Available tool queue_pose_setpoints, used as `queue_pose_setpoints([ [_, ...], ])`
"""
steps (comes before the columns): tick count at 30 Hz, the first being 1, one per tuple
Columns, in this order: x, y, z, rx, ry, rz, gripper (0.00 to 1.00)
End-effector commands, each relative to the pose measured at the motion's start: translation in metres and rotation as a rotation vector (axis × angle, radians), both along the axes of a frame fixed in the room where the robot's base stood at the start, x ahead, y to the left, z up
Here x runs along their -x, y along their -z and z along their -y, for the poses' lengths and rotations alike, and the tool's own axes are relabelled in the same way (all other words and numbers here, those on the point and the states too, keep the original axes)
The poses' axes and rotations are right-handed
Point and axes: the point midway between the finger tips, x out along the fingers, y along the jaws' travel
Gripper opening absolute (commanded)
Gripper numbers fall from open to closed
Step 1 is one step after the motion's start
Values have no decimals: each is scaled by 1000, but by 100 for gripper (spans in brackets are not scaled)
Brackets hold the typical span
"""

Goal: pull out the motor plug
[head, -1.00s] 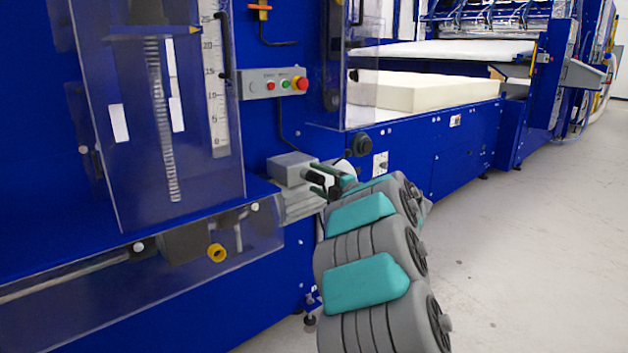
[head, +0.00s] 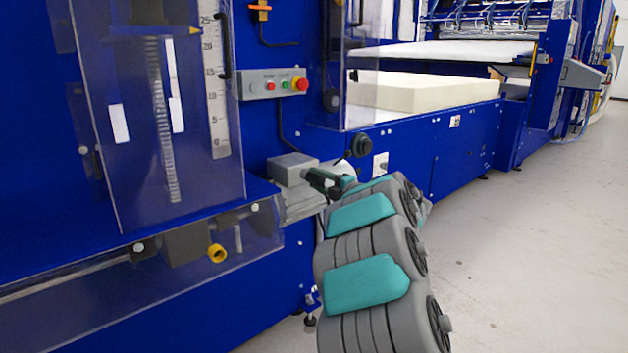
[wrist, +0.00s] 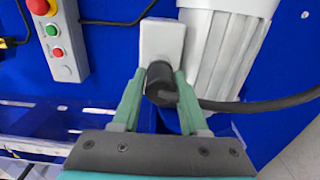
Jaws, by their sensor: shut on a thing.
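The motor plug (wrist: 160,84) is a black round connector with a thick black cable leaving to the right in the wrist view. It sits against the light grey motor terminal box (wrist: 161,42), which also shows in the head view (head: 291,168). The finned grey motor (wrist: 225,50) is beside the box. My gripper (wrist: 160,88) is shut on the plug, with one green finger on each side of it. In the head view my gripper (head: 325,180) reaches the box from the right, and the plug is hidden between its fingers.
A grey control box (head: 274,84) with red and green buttons is on the blue machine above the motor. A clear guard (head: 150,130) with a scale is at the left. A foam block (head: 425,92) lies on the machine behind. The floor (head: 530,220) at the right is clear.

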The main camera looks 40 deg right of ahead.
Motion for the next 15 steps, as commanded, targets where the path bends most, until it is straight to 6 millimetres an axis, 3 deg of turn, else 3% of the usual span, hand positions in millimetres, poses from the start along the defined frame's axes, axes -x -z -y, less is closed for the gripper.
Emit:
queue_pose_setpoints([
  [15,5,0,1,0,1,0,0],
])
